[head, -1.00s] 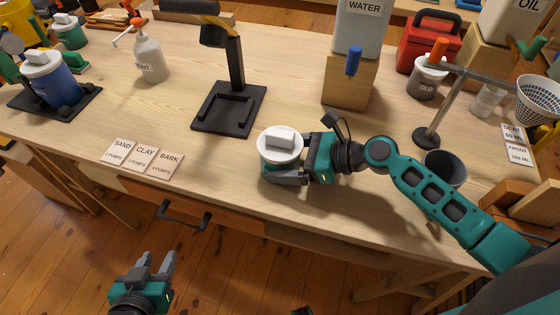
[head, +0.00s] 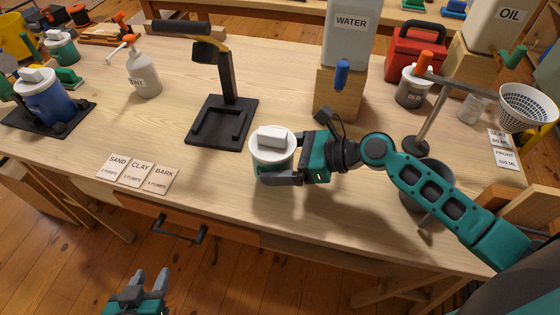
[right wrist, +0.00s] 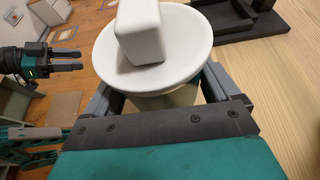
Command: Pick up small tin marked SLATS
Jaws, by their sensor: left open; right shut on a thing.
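A small tin (head: 272,157) with a white lid and a teal band is near the front middle of the bench in the head view. Its label is turned away, so I cannot read its marking. My right gripper (head: 290,166) is shut on its sides, from the right. In the right wrist view the white lid (right wrist: 190,50) and pale body of this tin fill the space between the fingers. Its underside is hidden, so its clearance over the bench is unclear. My left gripper (head: 150,277) is open and empty, low in front of the bench; it also shows in the right wrist view (right wrist: 80,60).
A black stand (head: 205,135) is just behind and left of the tin. Cards (head: 138,174) lie at the front left. A dark cup (head: 412,196) sits behind my right forearm. A wooden block (head: 337,95) bears the WATER container (head: 349,40). A blue tin (head: 46,100) stands far left.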

